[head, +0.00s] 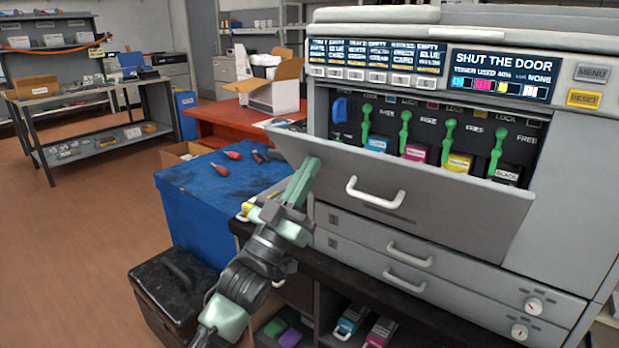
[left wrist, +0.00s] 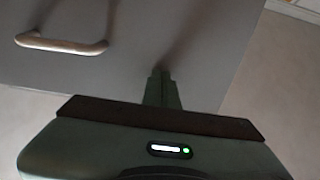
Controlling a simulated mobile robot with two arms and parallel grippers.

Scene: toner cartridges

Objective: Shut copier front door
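The copier (head: 575,170) has its grey front door (head: 440,215) tilted outward, its top edge away from the body. Behind it show green levers and toner cartridges in cyan, magenta, yellow and black. The door's white handle (head: 375,194) also shows in the left wrist view (left wrist: 62,45). The copier display (head: 500,75) reads "SHUT THE DOOR". My left gripper (head: 312,165) is at the left part of the door's outer face, left of the handle. Its fingers are together and hold nothing; they point at the door in the left wrist view (left wrist: 160,75). Whether they touch it is unclear.
Two drawers with handles (head: 408,250) lie below the door. A blue cabinet (head: 215,210) with red screwdrivers on top stands left of the copier. A black case (head: 172,295) is on the floor. A dark shelf below holds toner boxes (head: 380,332). The floor at left is open.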

